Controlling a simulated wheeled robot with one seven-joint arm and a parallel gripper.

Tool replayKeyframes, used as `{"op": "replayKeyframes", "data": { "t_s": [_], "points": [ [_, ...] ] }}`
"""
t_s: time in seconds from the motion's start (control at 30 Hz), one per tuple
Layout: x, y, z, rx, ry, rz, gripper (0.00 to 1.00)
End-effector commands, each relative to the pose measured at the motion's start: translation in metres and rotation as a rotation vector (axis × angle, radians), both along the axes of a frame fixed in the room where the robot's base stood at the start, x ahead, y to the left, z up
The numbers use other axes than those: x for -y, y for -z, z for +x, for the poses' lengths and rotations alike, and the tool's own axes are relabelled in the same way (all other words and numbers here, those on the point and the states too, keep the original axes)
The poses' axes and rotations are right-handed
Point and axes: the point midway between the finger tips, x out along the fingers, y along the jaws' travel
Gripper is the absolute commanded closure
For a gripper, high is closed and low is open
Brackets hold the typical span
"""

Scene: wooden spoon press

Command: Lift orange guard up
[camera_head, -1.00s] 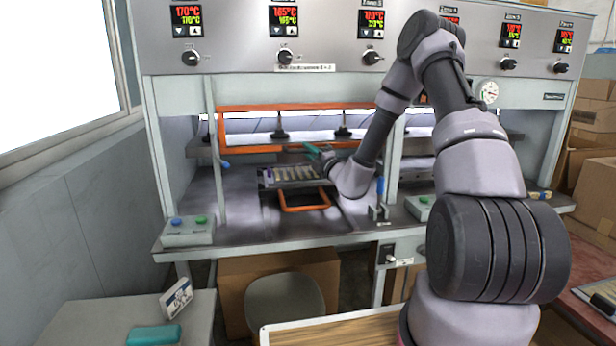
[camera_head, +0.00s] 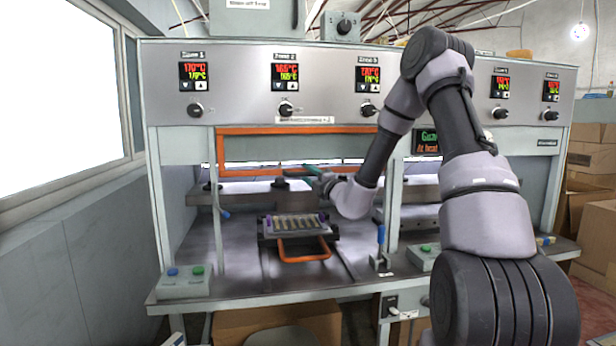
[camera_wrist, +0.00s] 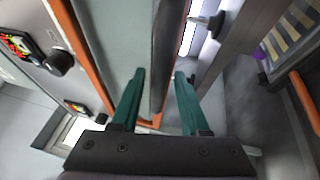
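The orange guard (camera_head: 290,131) is a rectangular frame around a pale panel at the front of the press's left bay. Its top bar sits close below the control panel. Its lower bar is above the dark press plate, leaving the bay below open. My gripper (camera_head: 316,171) is at the right part of the lower bar. In the wrist view, the gripper's two green fingers (camera_wrist: 158,78) stand apart, with the guard's lower edge (camera_wrist: 162,62) running between them. I cannot tell whether either finger touches it.
A tray of molds (camera_head: 262,228) with an orange handle (camera_head: 303,259) lies on the bench below. A blue-topped lever (camera_head: 380,240) stands to the right. The button box (camera_head: 184,282) is at the front left. A bay post (camera_head: 395,190) is right of my gripper.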

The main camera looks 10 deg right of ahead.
Motion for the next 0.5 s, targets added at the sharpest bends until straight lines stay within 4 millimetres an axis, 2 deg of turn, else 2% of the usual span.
{"op": "replayKeyframes", "data": {
  "t_s": [0.33, 0.5],
  "points": [
    [0.001, 0.001, -0.001, 0.000, 0.000, 0.000, 0.48],
    [0.008, 0.004, -0.018, -0.002, 0.001, -0.001, 0.48]
  ]
}}
